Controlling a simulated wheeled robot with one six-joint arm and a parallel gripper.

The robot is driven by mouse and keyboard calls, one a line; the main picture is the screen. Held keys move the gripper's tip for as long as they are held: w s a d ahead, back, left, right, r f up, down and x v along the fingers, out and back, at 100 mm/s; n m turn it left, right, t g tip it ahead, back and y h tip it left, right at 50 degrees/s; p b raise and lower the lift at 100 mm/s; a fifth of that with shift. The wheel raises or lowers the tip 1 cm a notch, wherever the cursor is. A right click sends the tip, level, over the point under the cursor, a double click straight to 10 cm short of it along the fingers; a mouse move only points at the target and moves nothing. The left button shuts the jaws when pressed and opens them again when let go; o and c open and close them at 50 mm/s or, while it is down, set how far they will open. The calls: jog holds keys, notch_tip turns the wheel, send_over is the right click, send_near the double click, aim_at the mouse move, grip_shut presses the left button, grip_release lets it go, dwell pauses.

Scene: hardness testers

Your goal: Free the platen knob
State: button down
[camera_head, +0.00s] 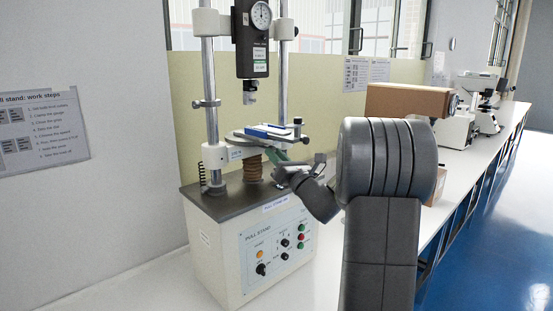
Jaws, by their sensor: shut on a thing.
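The pull stand (249,245) stands on the white bench. Its platen (262,141) is a flat plate with a blue and white piece (271,131) on top, above a brown bellows (252,168). My gripper (283,160) is at the front right edge of the platen, reaching in from the right. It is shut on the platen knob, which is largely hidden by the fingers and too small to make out. A force gauge (252,62) with a round dial hangs above the platen, clear of it.
Steel columns (210,75) rise on both sides of the platen. A control panel (278,246) with knobs and buttons faces front. A brown box (408,101) and microscopes (487,105) stand farther along the bench. A work-steps sheet (41,128) hangs on the left wall.

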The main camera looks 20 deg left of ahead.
jog(key=shift+w+d+r+n+g+y+b, duration=0.1)
jog(key=shift+w+n+g+y+b, duration=0.1)
jog(key=shift+n+g+b, duration=2)
jog(key=shift+w+d+f+n+g+y+b, duration=0.15)
jog(key=shift+n+g+b, duration=0.65)
jog(key=shift+n, duration=2.65)
jog(key=shift+w+a+r+n+g+y+b, duration=0.1)
jog(key=shift+w+r+n+g+y+b, duration=0.1)
jog(key=shift+n+g+b, duration=2)
jog(key=shift+n+t+p, duration=0.35)
jog(key=shift+n+t, duration=0.45)
jog(key=shift+n, duration=0.05)
jog(key=c, duration=1.2)
grip_release()
jog(key=shift+c, duration=0.2)
